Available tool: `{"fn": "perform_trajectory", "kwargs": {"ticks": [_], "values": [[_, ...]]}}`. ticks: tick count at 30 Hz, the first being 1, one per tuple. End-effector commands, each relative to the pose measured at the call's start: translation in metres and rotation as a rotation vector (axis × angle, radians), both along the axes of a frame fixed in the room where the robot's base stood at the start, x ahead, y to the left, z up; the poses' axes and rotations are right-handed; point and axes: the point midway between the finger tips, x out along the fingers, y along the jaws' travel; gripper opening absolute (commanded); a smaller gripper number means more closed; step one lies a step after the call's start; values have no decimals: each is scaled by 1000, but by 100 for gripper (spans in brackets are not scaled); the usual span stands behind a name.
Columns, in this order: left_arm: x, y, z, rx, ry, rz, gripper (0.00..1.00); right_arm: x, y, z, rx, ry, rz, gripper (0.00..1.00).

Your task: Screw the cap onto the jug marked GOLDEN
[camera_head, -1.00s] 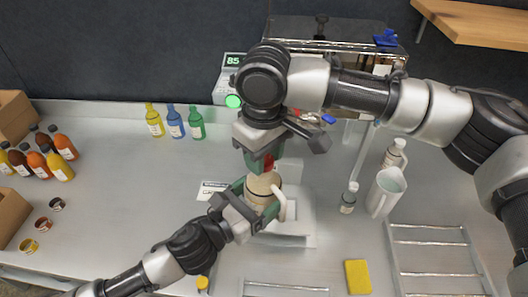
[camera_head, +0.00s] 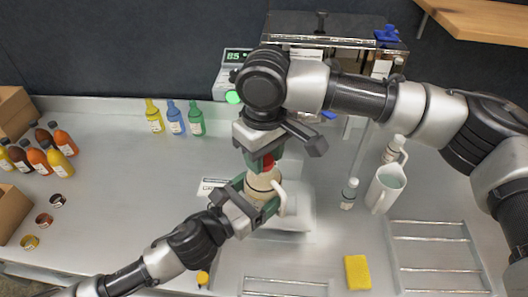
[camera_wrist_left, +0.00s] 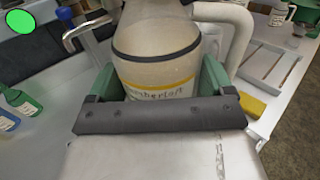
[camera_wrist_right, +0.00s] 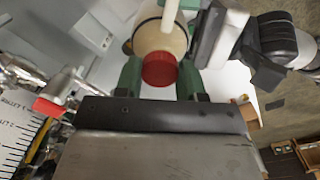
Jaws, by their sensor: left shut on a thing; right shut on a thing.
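A cream jug (camera_head: 261,184) with a pale handle stands upright between the fingers of my left gripper (camera_head: 257,195), which is shut on it. In the left wrist view the jug (camera_wrist_left: 158,50) shows a dark band and a label ending in "mberloft"; I cannot read GOLDEN on it. My right gripper (camera_head: 266,157) comes from above and is shut on a red cap (camera_head: 268,163). In the right wrist view the red cap (camera_wrist_right: 160,69) lines up with the jug (camera_wrist_right: 160,37). The cap is at the jug's top; the neck is hidden, so I cannot tell whether threads engage.
A green-lit scale display (camera_head: 236,56) and the metal evaporator (camera_head: 335,27) stand behind. A white pitcher (camera_head: 385,187) and a small bottle (camera_head: 349,193) are to the right, with a yellow sponge (camera_head: 357,272) in front.

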Motion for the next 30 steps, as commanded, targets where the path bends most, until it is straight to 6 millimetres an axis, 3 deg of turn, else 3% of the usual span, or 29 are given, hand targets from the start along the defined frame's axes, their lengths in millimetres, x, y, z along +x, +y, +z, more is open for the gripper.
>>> {"fn": "perform_trajectory", "kwargs": {"ticks": [5,24,30], "values": [[0,0,2,-2,-4,-1,16,0,1,-1,6,6,-325,18],[-1,-1,2,-1,-4,-3,16,1,3,-1,26,19,-1841,18],[-1,-1,2,-1,-4,-4,16,2,3,-1,30,20,-2149,18]]}}
